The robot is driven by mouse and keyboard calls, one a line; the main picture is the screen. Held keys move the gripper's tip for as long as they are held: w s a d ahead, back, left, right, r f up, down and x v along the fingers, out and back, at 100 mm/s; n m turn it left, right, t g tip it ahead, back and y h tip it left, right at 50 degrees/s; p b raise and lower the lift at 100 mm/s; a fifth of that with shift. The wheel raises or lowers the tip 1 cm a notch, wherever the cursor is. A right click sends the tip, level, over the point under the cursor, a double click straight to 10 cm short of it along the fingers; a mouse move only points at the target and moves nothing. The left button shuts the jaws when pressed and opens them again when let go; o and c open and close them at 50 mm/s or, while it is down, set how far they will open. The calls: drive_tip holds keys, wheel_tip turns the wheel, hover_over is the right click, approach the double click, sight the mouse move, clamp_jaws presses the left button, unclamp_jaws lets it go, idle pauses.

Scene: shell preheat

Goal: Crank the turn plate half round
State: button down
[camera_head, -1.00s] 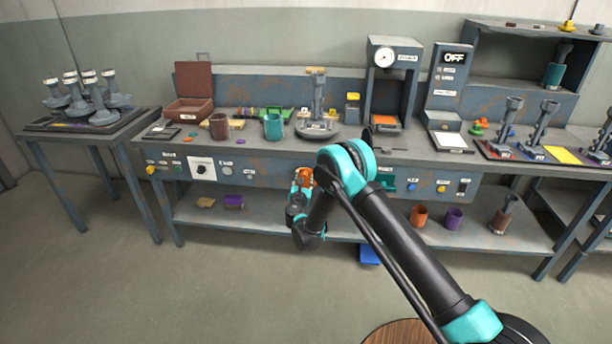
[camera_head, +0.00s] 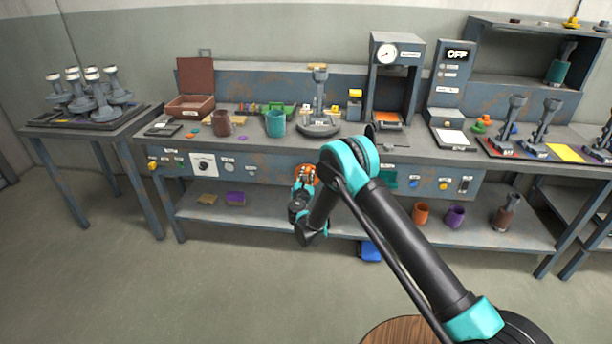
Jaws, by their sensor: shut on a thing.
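The turn plate (camera_head: 305,130) is a round grey disc on the bench top, near the middle, with a tall grey stand-like piece (camera_head: 319,95) upright on it. Below it, at the bench's front panel, is an orange crank (camera_head: 312,171), seen only in part. My gripper (camera_head: 303,177) is at the crank and shut on it. The fingers are small and dark at this distance and cover part of the crank, so the exact grip is hidden. My arm crosses in front of the bench from the lower right.
A teal mug (camera_head: 275,123) and a brown mug (camera_head: 221,123) stand left of the plate. A gauge press (camera_head: 394,80) stands to its right. The bench's lower shelf (camera_head: 270,212) is below my gripper, and a blue box (camera_head: 370,251) is on the floor.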

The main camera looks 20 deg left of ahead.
drive_tip(key=shift+w+d+f+m, duration=0.15)
drive_tip(key=shift+d+f+m, duration=0.55)
drive_tip(key=shift+m, duration=2.15)
drive_tip(key=shift+w+d+f+m, duration=0.1)
drive_tip(key=shift+d+f+m, duration=0.6)
drive_tip(key=shift+m, duration=2.1)
drive_tip(key=shift+w+d+f+m, duration=0.15)
drive_tip(key=shift+d+f+m, duration=0.55)
drive_tip(key=shift+m, duration=2.15)
drive_tip(key=shift+a+f, duration=0.15)
drive_tip(key=shift+a, duration=0.05)
drive_tip(key=c, duration=1.2)
unclamp_jaws()
wheel_tip(320, 180, up, 10)
drive_tip(key=shift+r, duration=0.1)
